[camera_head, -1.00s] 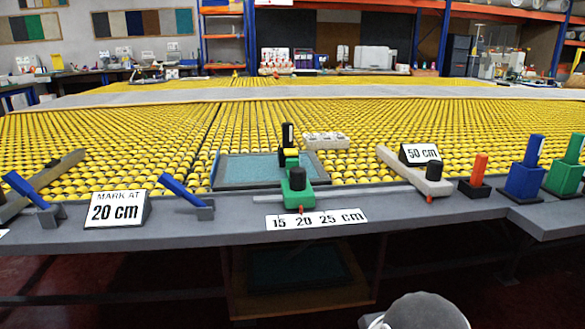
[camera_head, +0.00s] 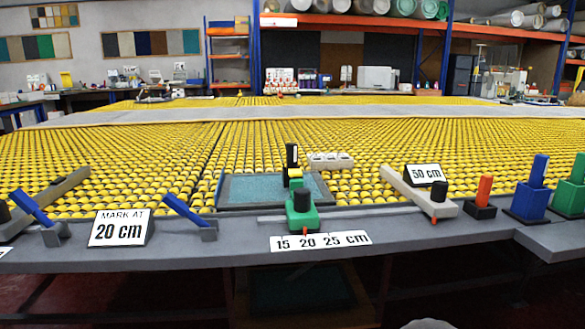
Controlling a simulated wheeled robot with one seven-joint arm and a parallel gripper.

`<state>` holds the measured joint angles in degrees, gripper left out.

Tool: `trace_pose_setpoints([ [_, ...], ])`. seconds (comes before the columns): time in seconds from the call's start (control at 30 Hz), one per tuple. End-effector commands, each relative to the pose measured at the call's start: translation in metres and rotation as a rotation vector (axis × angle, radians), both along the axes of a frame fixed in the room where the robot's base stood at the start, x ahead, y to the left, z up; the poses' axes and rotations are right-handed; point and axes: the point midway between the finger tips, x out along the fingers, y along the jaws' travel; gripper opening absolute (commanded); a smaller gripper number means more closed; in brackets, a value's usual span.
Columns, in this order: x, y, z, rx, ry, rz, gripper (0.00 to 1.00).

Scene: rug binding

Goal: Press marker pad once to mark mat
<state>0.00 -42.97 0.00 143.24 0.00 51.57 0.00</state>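A green marker block (camera_head: 303,218) with a black knob (camera_head: 302,201) sits on a thin grey rail at the front of the table. A black upright with a yellow part (camera_head: 295,176) rises just behind the knob. A red tip under the block is by the "20" on the scale strip (camera_head: 340,239). The teal mat (camera_head: 250,189) with a grey border lies flat behind the block, partly hidden by it. A sign (camera_head: 120,228) reads "MARK AT 20 cm". My gripper is not in view.
Blue levers (camera_head: 30,207) (camera_head: 188,210) flank the sign. To the right are a beige bar (camera_head: 410,189), a "50 cm" sign (camera_head: 425,174), an orange-topped block (camera_head: 483,192) and a blue-handled block (camera_head: 531,195). A white block (camera_head: 331,162) lies behind the mat. Yellow rollers cover the tabletop.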

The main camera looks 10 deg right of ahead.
Motion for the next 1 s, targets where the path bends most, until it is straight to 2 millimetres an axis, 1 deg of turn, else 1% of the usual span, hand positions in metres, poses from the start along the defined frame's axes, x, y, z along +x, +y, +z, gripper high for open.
trace_pose_setpoints([
  [0.37, 0.0, 0.0, 0.0, 0.0, 0.0, 0.0, 0.42],
  [0.7, 0.0, 0.0, 0.0, 0.0, 0.0, 0.0, 0.0],
  [1.0, 0.0, 0.0, 0.0, 0.0, 0.0, 0.0, 0.0],
])
